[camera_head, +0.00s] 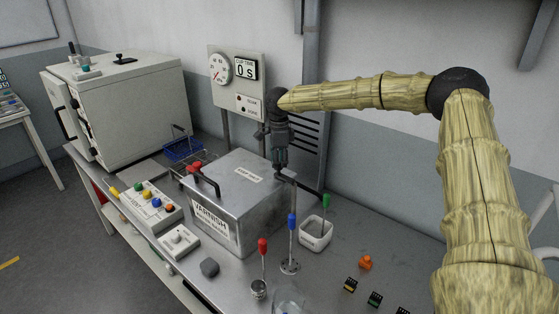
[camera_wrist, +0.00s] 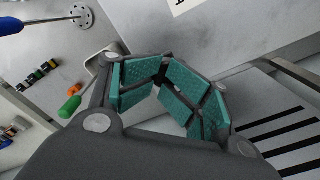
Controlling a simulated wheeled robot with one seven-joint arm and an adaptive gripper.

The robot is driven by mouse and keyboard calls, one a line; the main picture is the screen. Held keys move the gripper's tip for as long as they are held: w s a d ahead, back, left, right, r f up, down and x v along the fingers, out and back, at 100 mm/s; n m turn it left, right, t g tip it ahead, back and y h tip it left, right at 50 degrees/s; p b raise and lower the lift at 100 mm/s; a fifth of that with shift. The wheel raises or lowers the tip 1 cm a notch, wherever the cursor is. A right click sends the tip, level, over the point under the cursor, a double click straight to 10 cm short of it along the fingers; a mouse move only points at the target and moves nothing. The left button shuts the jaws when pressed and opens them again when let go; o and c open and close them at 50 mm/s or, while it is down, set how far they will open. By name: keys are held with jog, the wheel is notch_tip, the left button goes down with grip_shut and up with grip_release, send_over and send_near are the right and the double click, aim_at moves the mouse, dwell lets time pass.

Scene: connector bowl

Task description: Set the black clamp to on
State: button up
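The metal box marked VARNISH (camera_head: 225,230) stands on the bench, its lid down. A dark lever (camera_head: 311,192) sticks out at its right side and looks like the black clamp; its inner end is hidden by my gripper. A second clamp with a red grip (camera_head: 194,168) is at the lid's left. My gripper (camera_head: 280,167) points down at the box's far right edge, close to the dark lever; I cannot tell if they touch. In the wrist view my gripper (camera_wrist: 170,95) has its teal pads apart, with nothing clearly held between them.
A white container (camera_head: 316,236) with a green-handled tool (camera_head: 326,201) stands right of the box. Blue-handled (camera_head: 292,222) and red-handled (camera_head: 263,247) tools stand upright in front. A button panel (camera_head: 153,206) lies left. A slotted wall panel (camera_head: 309,130) rises behind my gripper.

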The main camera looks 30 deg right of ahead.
jog(key=shift+w+a+f, duration=0.15)
jog(key=shift+w+f, duration=0.1)
jog(key=shift+f, duration=0.4)
jog(key=shift+r, duration=0.1)
jog(key=shift+s+r, duration=0.1)
jog(key=shift+r, duration=0.7)
notch_tip(320, 180, up, 11)
jog(key=shift+f, duration=0.15)
jog(key=shift+d, duration=0.2)
